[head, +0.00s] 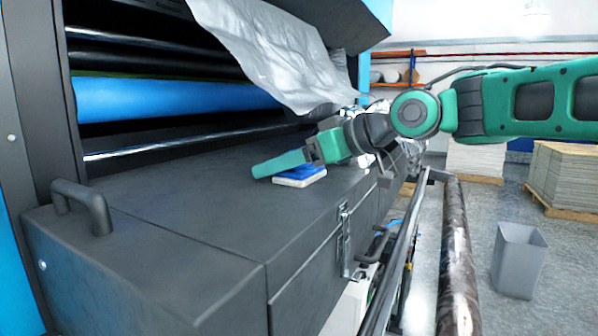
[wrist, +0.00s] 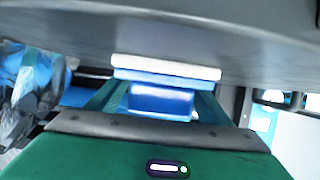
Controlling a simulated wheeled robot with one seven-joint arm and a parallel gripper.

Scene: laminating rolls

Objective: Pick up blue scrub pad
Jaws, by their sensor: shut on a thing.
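The blue scrub pad (head: 300,174), blue on top with a white layer below, is at the front part of the dark machine's flat top in the head view. I cannot tell whether the pad touches the surface.
The dark machine top (head: 190,210) is clear around the pad. A handle (head: 84,205) rises at its left. A blue roller (head: 180,97) and a hanging grey sheet (head: 275,50) are behind. A grey bin (head: 518,262) stands on the floor at right.

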